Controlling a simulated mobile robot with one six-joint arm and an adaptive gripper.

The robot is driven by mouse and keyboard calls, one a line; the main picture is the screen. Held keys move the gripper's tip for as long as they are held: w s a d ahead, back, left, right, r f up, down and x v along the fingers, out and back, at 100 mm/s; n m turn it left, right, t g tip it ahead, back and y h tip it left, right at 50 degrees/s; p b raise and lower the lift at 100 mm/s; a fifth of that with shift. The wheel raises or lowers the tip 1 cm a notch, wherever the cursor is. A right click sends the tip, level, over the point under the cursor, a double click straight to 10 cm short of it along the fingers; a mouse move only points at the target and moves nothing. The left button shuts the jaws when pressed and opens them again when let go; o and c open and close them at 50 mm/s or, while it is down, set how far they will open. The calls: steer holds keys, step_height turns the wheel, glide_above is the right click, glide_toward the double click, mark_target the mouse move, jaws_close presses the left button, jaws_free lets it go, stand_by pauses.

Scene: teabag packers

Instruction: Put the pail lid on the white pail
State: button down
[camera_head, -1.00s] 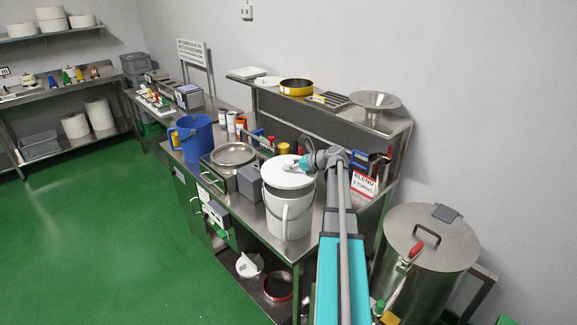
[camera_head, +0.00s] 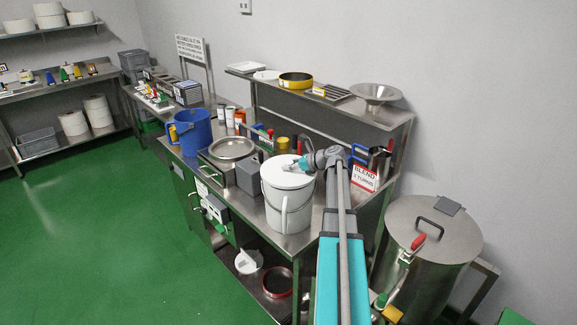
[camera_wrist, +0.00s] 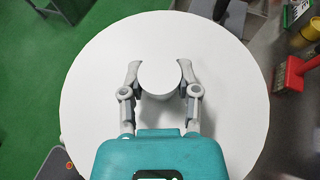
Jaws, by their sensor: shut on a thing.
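The white pail (camera_head: 286,212) stands on the steel bench, upright, with its handle hanging down its front. The round white pail lid (camera_head: 281,175) lies across the pail's mouth, roughly level, with no clear gap at the rim in the head view. Whether it is pressed fully down I cannot tell. My gripper (camera_head: 295,166) is over the lid, shut on its round central knob. In the wrist view the two fingers of my gripper (camera_wrist: 160,78) hold the knob from both sides, and the lid (camera_wrist: 95,90) fills most of the picture, hiding the pail.
A grey box (camera_head: 249,177) and a steel pan (camera_head: 232,149) stand left of the pail. A blue pail (camera_head: 195,135) is farther left. A sign (camera_head: 364,178) and a steel jug (camera_head: 379,160) are to the right. A large lidded steel drum (camera_head: 425,260) stands beside the bench.

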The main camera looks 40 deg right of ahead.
steer(key=shift+f+b, duration=0.55)
steer(key=shift+f, duration=0.05)
stand_by(0.3)
steer(key=shift+c, duration=1.3)
jaws_free()
steer(key=shift+r, duration=0.2)
